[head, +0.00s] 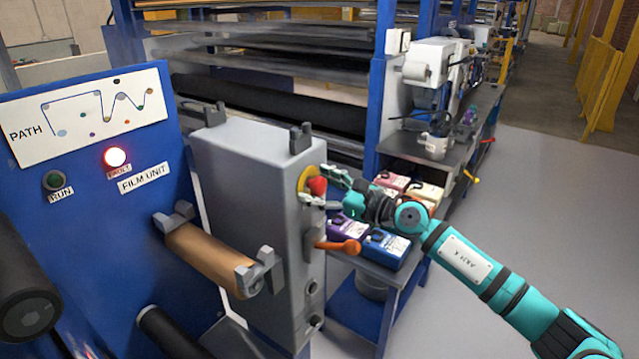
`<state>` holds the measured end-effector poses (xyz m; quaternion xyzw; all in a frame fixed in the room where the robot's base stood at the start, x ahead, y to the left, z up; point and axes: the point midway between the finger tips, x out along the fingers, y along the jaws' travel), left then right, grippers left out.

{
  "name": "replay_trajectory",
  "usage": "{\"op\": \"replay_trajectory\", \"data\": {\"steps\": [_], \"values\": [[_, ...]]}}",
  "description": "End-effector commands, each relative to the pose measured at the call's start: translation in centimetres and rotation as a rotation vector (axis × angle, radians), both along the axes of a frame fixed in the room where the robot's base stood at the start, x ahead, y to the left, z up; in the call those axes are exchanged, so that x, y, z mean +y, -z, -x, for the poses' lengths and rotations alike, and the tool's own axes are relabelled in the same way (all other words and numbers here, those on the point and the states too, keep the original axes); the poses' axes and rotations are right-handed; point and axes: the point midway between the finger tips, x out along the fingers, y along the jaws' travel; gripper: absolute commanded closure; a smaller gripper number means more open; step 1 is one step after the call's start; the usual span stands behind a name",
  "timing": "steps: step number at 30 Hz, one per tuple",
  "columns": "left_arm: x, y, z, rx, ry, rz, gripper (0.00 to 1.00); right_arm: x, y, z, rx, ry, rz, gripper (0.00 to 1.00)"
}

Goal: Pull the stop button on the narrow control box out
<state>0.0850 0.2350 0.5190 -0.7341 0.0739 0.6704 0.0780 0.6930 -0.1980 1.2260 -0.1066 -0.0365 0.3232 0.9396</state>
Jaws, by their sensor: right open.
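The narrow control box (250,165) is a tall grey cabinet in the middle of the head view, beside the blue film unit panel. The stop button (317,185) is a red knob on a yellow ring, on the box's right-hand face near the top. My right gripper (318,186) is open, with one finger above the red knob and one below it. I cannot tell whether the fingers touch the knob. An orange-handled lever (345,246) sits lower on the same face. My left gripper is not in view.
A red FAULT lamp (114,158) glows on the blue panel (100,225). A brown roller (210,255) sticks out in front of the box. Colored boxes, including a blue one (386,250), stand on a bench just behind my right gripper. Open floor (560,200) lies at right.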

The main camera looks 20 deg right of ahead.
Motion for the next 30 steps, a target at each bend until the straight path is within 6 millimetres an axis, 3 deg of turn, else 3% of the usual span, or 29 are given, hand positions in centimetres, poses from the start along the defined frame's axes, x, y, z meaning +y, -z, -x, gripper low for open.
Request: {"op": "replay_trajectory", "data": {"steps": [7, 22, 30], "values": [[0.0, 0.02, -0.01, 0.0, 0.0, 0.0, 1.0, 0.01, 0.05, -0.02, 0.0, 0.0, 0.0, 0.35], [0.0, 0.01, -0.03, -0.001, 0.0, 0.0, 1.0, -0.02, 0.04, 0.01, 0.001, 0.0, -0.001, 1.0], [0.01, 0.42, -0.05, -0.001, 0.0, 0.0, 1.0, -0.55, 0.27, 0.6, 0.002, 0.001, 0.0, 1.0]]}}
